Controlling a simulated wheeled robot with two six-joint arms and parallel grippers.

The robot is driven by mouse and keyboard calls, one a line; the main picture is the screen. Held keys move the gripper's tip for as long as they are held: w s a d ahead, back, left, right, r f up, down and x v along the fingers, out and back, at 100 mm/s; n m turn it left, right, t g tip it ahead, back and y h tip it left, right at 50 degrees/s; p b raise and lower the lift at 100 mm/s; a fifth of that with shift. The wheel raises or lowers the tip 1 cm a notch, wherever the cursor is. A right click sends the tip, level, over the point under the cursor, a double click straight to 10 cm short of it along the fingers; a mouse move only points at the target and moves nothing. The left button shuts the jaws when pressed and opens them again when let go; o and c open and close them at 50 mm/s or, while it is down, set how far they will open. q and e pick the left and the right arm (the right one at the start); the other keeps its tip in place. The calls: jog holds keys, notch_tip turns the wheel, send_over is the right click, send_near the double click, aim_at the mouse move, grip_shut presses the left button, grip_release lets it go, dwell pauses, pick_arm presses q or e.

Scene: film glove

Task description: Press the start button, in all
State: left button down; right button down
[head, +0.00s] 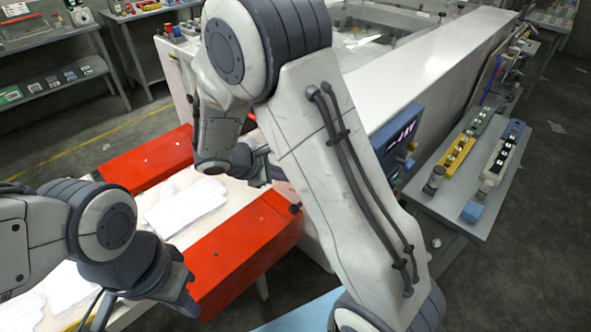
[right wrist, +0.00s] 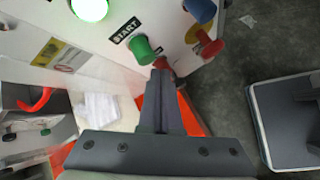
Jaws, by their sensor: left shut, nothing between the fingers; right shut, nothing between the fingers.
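In the right wrist view, a green button (right wrist: 142,49) sticks out of a white panel (right wrist: 160,20), just below a black START label (right wrist: 126,30). My right gripper (right wrist: 161,72) is shut and empty. Its fingertips are just below and right of the green button, in front of a red knob (right wrist: 162,62); I cannot tell whether they touch. In the head view my right gripper (head: 258,168) is low beside the machine, partly hidden by my arm. My left gripper (head: 186,296) is shut and empty over the front end of the table, away from the buttons.
A bright green lamp (right wrist: 90,8) glows at upper left. Red guards (head: 245,250) flank the white gloves (head: 187,207). A side table (head: 470,200) holds part trays at right.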

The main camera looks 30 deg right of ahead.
jog(key=shift+d, duration=0.1)
jog(key=shift+w+d, duration=0.15)
jog(key=shift+d, duration=0.15)
jog(key=shift+w+d, duration=0.15)
jog(key=shift+d, duration=0.3)
dwell(0.6)
jog(key=shift+a, duration=0.1)
jog(key=shift+s+a, duration=0.3)
jog(key=shift+a, duration=0.45)
jog(key=shift+s+a, duration=0.3)
jog(key=shift+a, duration=0.5)
jog(key=shift+s+a, duration=0.3)
jog(key=shift+a, duration=0.45)
jog(key=shift+s+a, duration=0.3)
jog(key=shift+a, duration=0.5)
